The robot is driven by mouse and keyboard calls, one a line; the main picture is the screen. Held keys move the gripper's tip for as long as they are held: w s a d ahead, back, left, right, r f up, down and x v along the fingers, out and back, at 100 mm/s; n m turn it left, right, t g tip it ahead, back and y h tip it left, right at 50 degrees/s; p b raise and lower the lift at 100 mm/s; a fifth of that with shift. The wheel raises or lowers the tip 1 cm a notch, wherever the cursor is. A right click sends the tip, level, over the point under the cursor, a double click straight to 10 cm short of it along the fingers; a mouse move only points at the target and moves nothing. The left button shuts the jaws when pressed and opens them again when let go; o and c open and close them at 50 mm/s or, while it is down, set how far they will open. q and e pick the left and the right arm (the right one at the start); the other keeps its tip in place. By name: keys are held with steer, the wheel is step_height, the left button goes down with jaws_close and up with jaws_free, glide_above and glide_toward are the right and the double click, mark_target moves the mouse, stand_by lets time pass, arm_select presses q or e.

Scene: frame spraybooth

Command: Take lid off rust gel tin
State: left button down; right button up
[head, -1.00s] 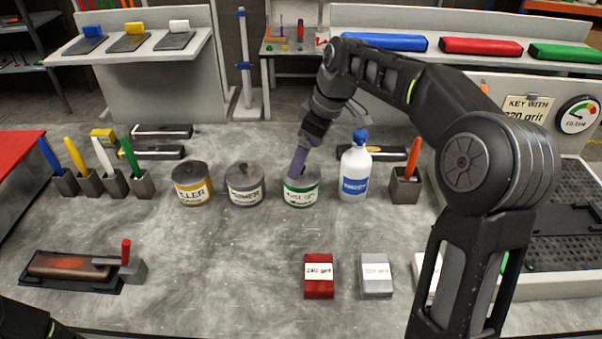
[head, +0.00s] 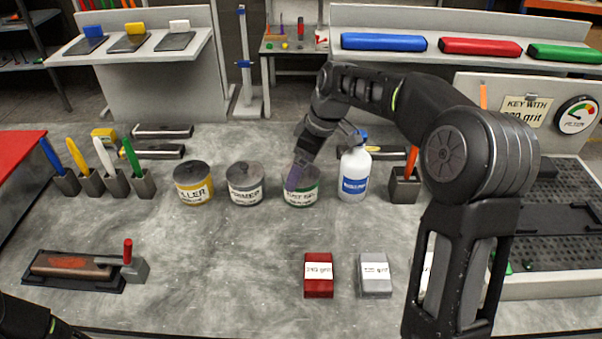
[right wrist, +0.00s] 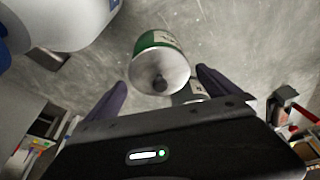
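The rust gel tin (head: 302,197) has a green band and a white label and stands upright on the bench. In the right wrist view the purple fingers of the right gripper (right wrist: 162,79) are spread apart on either side of the lid, with nothing held. My left gripper is not in view.
The grey tin (head: 245,184) and the yellow filler tin (head: 193,183) stand to the left. A white bottle (head: 355,172) with a blue cap stands close on the right. Red (head: 318,287) and grey (head: 375,287) grit blocks lie in front. The bench centre-left is clear.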

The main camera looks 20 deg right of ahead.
steer(key=c, duration=1.2)
steer(key=shift+o, duration=0.2)
steer(key=shift+r, duration=0.1)
step_height(320, 180, up, 10)
stand_by(0.3)
